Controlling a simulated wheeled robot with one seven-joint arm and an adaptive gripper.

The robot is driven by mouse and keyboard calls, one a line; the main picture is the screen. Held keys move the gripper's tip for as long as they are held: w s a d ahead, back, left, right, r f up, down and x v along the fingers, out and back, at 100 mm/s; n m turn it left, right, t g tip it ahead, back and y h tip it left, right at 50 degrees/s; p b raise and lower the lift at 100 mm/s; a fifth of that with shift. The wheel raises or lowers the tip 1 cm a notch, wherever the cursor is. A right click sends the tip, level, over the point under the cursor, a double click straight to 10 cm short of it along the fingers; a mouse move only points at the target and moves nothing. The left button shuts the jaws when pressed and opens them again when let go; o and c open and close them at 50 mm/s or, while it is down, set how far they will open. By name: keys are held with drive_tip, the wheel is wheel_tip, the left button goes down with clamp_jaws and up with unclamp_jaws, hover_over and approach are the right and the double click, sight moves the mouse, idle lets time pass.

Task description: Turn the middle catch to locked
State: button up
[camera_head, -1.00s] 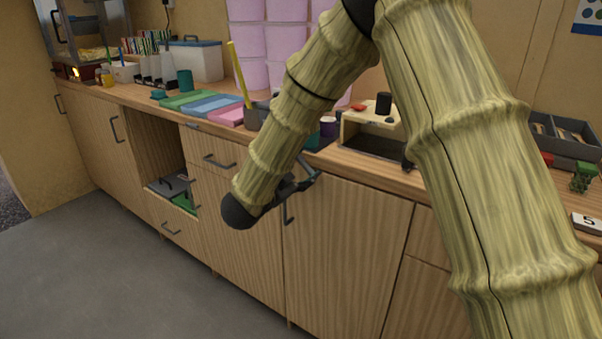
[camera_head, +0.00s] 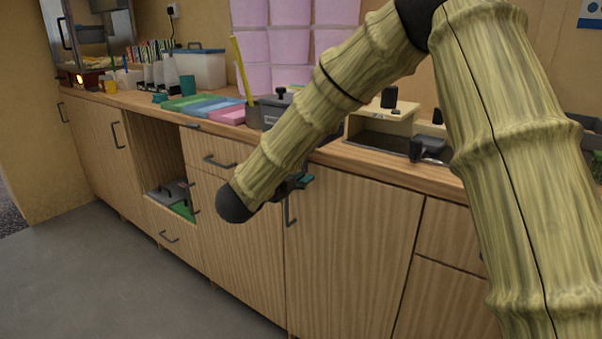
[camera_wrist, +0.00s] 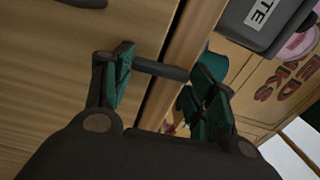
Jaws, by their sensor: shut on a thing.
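My gripper (camera_wrist: 163,88) has dark fingers with green pads and is shut on a dark grey bar (camera_wrist: 161,69) that spans between them. I take this bar for the middle catch. It lies just below the counter's edge, against the wooden cabinet front. Its pivot and any locked mark are hidden, so I cannot tell its setting. In the head view my gripper (camera_head: 300,181) is at the cabinet front below the counter, mostly behind my forearm, and the catch is hidden.
A dark grey box (camera_wrist: 265,22) with a partly visible label stands on the counter nearby. A cabinet door handle (camera_head: 288,209) is just below my gripper. The floor (camera_head: 100,265) in front is clear.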

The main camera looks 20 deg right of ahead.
drive_tip(key=shift+f+m, duration=0.15)
drive_tip(key=shift+m, duration=0.35)
drive_tip(key=o, duration=1)
drive_tip(key=shift+s, duration=0.1)
drive_tip(key=v, duration=1.2)
